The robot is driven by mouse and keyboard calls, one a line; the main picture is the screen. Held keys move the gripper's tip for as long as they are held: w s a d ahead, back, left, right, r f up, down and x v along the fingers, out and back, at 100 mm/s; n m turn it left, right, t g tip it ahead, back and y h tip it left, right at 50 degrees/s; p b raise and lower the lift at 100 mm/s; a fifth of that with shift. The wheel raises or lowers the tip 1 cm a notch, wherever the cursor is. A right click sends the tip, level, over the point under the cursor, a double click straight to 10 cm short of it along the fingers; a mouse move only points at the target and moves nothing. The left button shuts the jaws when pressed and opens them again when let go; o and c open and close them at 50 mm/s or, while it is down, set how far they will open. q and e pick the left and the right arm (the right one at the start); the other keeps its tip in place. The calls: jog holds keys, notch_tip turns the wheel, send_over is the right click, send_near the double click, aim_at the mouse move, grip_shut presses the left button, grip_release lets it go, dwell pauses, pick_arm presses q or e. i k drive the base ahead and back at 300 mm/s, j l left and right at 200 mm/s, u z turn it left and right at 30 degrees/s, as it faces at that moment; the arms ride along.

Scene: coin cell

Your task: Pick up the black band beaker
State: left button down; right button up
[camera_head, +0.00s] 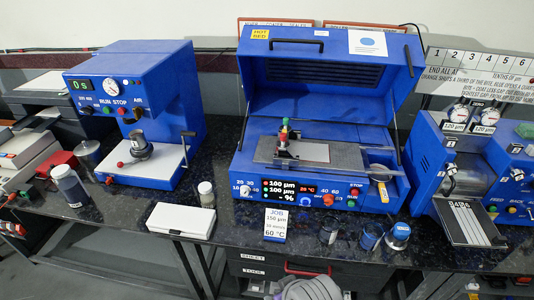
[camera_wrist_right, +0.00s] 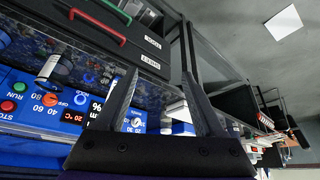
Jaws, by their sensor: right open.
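My left gripper is in neither view.
A blue-capped container (camera_head: 397,237) stands close right of the beaker. The open-lidded blue machine (camera_head: 325,190) rises behind. Drawers with a red handle (camera_head: 307,269) are below the bench edge.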

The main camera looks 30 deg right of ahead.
aim_at(329, 225)
jog(key=z, duration=1.6)
